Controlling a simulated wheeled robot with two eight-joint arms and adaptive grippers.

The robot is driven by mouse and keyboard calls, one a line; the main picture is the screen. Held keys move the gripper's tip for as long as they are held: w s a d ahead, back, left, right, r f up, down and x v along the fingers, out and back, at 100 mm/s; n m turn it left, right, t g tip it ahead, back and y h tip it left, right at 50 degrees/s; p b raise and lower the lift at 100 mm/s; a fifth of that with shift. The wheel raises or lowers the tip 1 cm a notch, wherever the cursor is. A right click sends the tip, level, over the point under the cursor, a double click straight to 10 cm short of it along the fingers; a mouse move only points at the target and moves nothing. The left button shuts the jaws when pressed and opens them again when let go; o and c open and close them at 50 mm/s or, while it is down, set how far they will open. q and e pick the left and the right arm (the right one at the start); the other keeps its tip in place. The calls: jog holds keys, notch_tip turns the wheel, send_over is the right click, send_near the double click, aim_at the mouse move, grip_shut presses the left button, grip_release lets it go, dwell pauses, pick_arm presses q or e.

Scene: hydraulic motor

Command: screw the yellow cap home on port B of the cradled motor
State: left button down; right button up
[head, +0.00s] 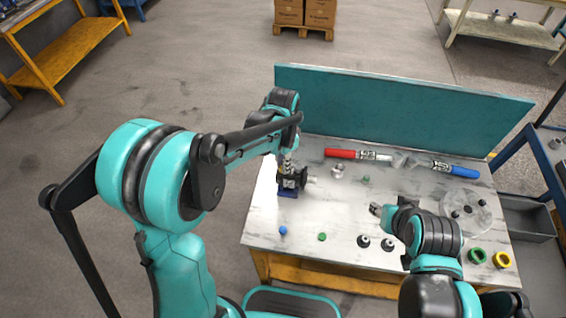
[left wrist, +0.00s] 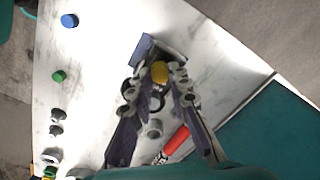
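The dark motor (head: 292,179) sits in a blue cradle (head: 288,193) at the left of the table. The left wrist view shows the cradle (left wrist: 146,47) and the yellow cap (left wrist: 160,72) on the motor's near side. My left gripper (head: 287,160) is right over the motor, coming from above. In the left wrist view its fingers (left wrist: 156,82) stand apart on either side of the cap, with gaps visible. The fingers hide much of the motor. I cannot tell how deep the cap sits. My right gripper (head: 378,210) is low over the table's middle; its fingers are too small to read.
A blue cap (head: 283,230) and a green cap (head: 322,237) lie near the front edge. A red tube (head: 340,153) and a blue-ended tube (head: 463,171) lie at the back, before the teal panel (head: 400,112). Black fittings (head: 376,242) and rings (head: 477,256) stand in front.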

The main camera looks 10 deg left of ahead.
pick_arm(q)
jog(key=m, duration=0.5)
jog(key=shift+m, duration=0.4)
jog(key=m, duration=0.4)
jog(key=shift+f+m, duration=0.1)
jog(key=shift+m, duration=0.2)
jog(key=c, duration=1.6)
grip_release()
jog(key=shift+c, duration=0.2)
